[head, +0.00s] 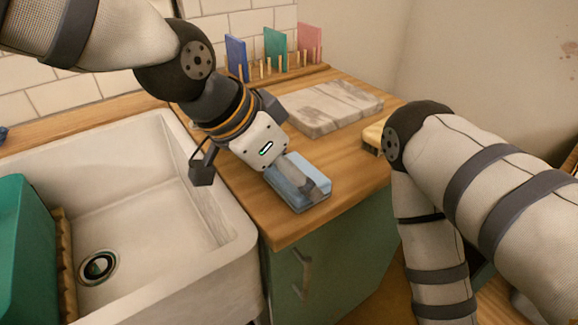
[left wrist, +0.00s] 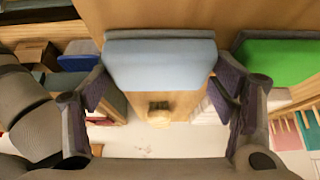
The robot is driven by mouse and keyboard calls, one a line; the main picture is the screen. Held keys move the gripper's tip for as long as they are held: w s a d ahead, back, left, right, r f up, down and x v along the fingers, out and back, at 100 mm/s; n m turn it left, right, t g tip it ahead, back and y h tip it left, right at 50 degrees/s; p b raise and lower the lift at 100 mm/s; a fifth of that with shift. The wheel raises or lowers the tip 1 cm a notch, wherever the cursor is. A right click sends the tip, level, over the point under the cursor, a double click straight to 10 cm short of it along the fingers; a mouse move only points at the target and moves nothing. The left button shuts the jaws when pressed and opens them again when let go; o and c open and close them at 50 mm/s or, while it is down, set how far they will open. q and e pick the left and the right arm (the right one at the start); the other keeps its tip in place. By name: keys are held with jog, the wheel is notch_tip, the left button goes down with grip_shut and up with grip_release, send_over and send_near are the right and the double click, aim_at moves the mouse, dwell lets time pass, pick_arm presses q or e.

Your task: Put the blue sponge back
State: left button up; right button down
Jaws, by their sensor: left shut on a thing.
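The blue sponge (head: 285,183), a light blue block with a greyer edge, is at the front of the wooden counter (head: 240,195), right of the sink. My left gripper (head: 290,168) reaches down onto it from the upper left and is shut on it. In the left wrist view the sponge (left wrist: 160,60) lies between the two fingers of the left gripper (left wrist: 160,82). I cannot tell whether the sponge touches the counter. My right arm comes in from the right and bends downward, and its gripper is out of view.
A white sink (head: 150,180) lies to the left, with a green container (head: 22,245) at its far left. A grey marbled board (head: 325,108) lies behind the sponge. A wooden peg rack (head: 262,82) at the back holds blue, green and pink boards. A yellowish object (head: 373,135) is partly hidden by my right arm.

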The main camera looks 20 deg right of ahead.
pick_arm(q)
jog(key=o, duration=0.9)
jog(key=shift+f, duration=0.15)
jog(key=shift+r, duration=0.35)
jog(key=p+v, duration=0.1)
jog(key=v, duration=1)
jog(key=shift+a+r, duration=0.25)
pick_arm(e)
jog(key=shift+w+r+t, duration=0.4)
jog(key=shift+w+r, duration=0.35)
jog(key=shift+w, duration=0.1)
pick_arm(q)
jog(key=shift+s, duration=0.1)
